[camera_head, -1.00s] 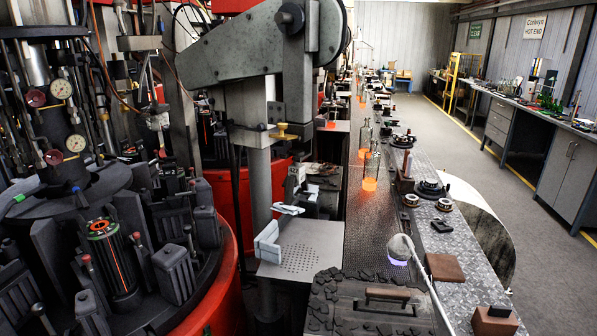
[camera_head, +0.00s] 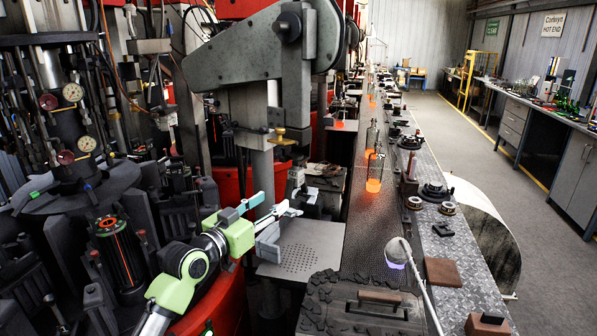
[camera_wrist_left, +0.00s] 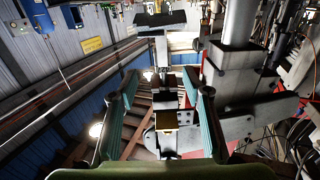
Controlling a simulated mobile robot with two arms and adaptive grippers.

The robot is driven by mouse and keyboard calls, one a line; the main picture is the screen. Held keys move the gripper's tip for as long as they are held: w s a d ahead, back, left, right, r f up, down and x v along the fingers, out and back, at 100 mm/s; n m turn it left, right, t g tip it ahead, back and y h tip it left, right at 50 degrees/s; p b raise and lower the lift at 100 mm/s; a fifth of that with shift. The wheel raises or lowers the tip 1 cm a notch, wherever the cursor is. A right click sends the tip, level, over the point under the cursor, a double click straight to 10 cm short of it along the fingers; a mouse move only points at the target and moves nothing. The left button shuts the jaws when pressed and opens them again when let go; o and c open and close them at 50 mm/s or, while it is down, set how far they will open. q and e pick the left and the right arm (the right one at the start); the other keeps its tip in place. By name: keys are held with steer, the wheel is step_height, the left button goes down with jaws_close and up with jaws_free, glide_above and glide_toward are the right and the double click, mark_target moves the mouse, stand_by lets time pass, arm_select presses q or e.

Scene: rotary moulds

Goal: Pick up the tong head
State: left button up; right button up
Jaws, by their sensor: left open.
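A grey hanging head (camera_head: 292,90) with a brass-coloured knob (camera_head: 278,134) at its lower end looks like the tong head; I cannot tell for certain. It hangs from a big grey arm (camera_head: 235,45) above the perforated plate. My left gripper (camera_head: 272,205) is open and empty, below and apart from the knob, near the plate's left edge. In the left wrist view, my open left gripper (camera_wrist_left: 160,95) frames a metal piece with a brass-coloured block (camera_wrist_left: 166,118), which appears beyond the fingers. My right gripper is not in view.
The perforated plate (camera_head: 300,250) has pale grey angled blocks (camera_head: 268,243) at its left. A red round machine (camera_head: 222,300) with dark moulds (camera_head: 120,255) stands left. A swab (camera_head: 398,250) leans at the front.

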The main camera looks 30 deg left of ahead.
mark_target(289, 187)
arm_select(q)
steer(key=w, duration=0.2)
steer(key=w+p, duration=0.1)
steer(key=w, duration=0.2)
steer(key=w+p, duration=0.1)
steer(key=w, duration=0.2)
steer(key=shift+w+d, duration=0.15)
steer(key=shift+d, duration=0.2)
steer(key=shift+w+a+r+p, duration=0.1)
steer(key=shift+w+r+p, duration=0.1)
steer(key=shift+w+p, duration=0.3)
steer(key=w+p, duration=0.1)
steer(key=w, duration=0.2)
steer(key=shift+w+f, duration=0.1)
steer(key=shift+w, duration=0.05)
steer(key=shift+w+f, duration=0.1)
steer(key=shift+w, duration=0.4)
steer(key=shift+c, duration=0.3)
jaws_close()
